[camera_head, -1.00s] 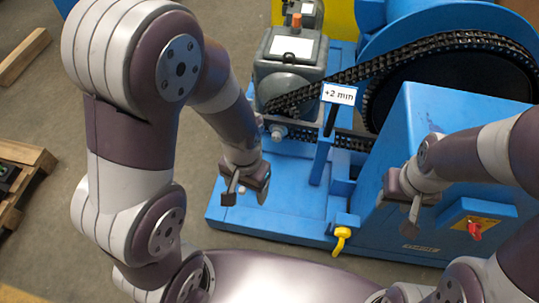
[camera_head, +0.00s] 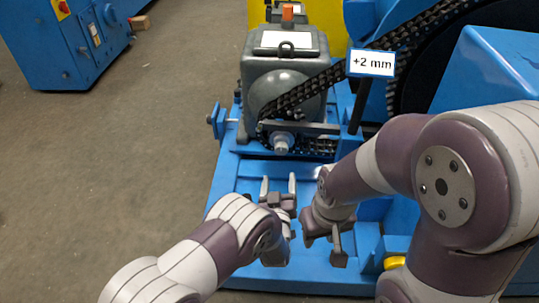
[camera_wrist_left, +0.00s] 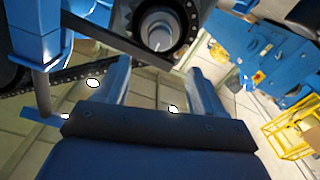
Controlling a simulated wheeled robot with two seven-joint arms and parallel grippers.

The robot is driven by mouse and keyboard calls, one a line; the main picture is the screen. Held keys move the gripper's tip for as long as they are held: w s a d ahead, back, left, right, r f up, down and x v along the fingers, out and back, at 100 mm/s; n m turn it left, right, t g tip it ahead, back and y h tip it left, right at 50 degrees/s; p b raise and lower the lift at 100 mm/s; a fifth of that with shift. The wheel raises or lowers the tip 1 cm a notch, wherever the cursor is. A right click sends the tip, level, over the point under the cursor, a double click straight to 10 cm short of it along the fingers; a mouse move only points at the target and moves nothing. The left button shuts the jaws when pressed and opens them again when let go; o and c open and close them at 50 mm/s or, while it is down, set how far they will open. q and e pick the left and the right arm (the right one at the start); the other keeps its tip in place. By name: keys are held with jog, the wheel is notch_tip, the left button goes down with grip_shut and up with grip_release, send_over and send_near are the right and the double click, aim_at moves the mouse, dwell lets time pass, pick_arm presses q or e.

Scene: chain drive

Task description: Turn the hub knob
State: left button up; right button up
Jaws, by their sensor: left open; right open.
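The hub knob (camera_head: 283,143) is a pale grey round piece on the small chain sprocket, low on the front of the grey gear unit (camera_head: 285,75). In the left wrist view the hub (camera_wrist_left: 160,28) shows end-on at the top, ringed by the dark toothed sprocket. My left gripper (camera_head: 278,186) is open and empty below and in front of it, fingers pointing towards it. In the left wrist view its two fingers (camera_wrist_left: 158,72) stand apart, with the hub beyond their tips. My right gripper (camera_head: 323,238) is open and empty, close to the right of the left one.
The black chain (camera_head: 325,85) runs up right from the sprocket. A "+2 mm" sign (camera_head: 371,62) stands right of the gear unit. The blue base (camera_head: 226,200) lies under the grippers. A blue cabinet (camera_head: 66,40) stands far left; the floor between is clear.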

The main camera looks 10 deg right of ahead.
aim_at(281, 152)
pick_arm(q)
jog(key=b+x, duration=0.2)
jog(key=x, duration=0.1)
jog(key=b+x, duration=0.2)
jog(key=x, duration=0.2)
jog(key=b+x, duration=0.2)
jog(key=x, duration=0.2)
jog(key=shift+w+f+b, duration=0.1)
jog(key=shift+f+b, duration=0.2)
jog(key=shift+f, duration=0.05)
jog(key=shift+w+d+r, duration=0.15)
jog(key=shift+w+r, duration=0.05)
jog(key=shift+w, duration=0.25)
jog(key=c, duration=1.1)
